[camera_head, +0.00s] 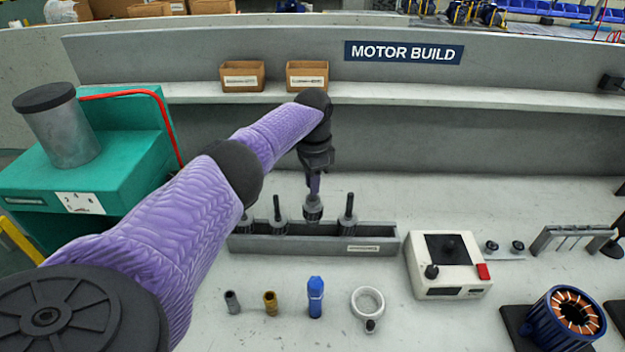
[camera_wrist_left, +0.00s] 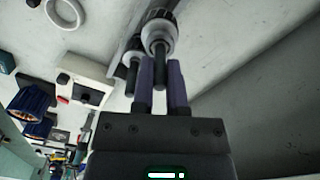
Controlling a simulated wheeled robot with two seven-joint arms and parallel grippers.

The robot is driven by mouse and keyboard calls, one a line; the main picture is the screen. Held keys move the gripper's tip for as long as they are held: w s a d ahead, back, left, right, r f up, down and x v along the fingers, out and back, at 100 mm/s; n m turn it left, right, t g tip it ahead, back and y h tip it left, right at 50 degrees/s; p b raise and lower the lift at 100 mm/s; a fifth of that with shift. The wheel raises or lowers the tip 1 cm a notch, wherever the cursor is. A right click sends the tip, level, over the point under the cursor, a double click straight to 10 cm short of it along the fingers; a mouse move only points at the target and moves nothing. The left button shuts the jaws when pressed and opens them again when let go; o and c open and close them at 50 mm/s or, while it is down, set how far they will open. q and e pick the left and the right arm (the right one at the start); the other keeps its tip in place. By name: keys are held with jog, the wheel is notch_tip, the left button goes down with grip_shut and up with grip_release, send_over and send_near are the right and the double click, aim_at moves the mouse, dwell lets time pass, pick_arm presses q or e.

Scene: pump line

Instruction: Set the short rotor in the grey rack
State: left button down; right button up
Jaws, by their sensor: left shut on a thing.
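The grey rack (camera_head: 372,248) stands on the bench, a long low trough. Several dark-shafted rotors stand upright in it: one rotor (camera_head: 279,220) left of my gripper, another (camera_head: 348,217) to its right, and one at the left end partly behind my arm. My left gripper (camera_head: 314,190) points down over the rack, shut on the shaft of a rotor (camera_head: 313,208), likely the short rotor. That rotor sits a little higher than its neighbours; whether it touches the rack is hidden. The left wrist view shows the fingers (camera_wrist_left: 162,88) around its shaft, with the ribbed rotor body (camera_wrist_left: 158,38) beyond.
In front of the rack lie a grey fitting (camera_head: 232,302), a brass fitting (camera_head: 270,303), a blue cylinder (camera_head: 315,297) and a white ring (camera_head: 368,302). A control box (camera_head: 447,268) stands right of the rack. A blue stator (camera_head: 567,318) is at the lower right.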

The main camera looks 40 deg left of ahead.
aim_at(312, 198)
pick_arm(q)
jog(key=shift+f+b, duration=0.4)
jog(key=shift+f, duration=0.45)
dwell(0.6)
jog(key=shift+f+b, duration=1.05)
jog(key=shift+f, duration=0.6)
jog(key=shift+c, duration=1.6)
grip_release()
jog(key=shift+r, duration=0.1)
notch_tip(312, 198, up, 6)
jog(key=p, duration=0.5)
jog(key=shift+r, duration=0.1)
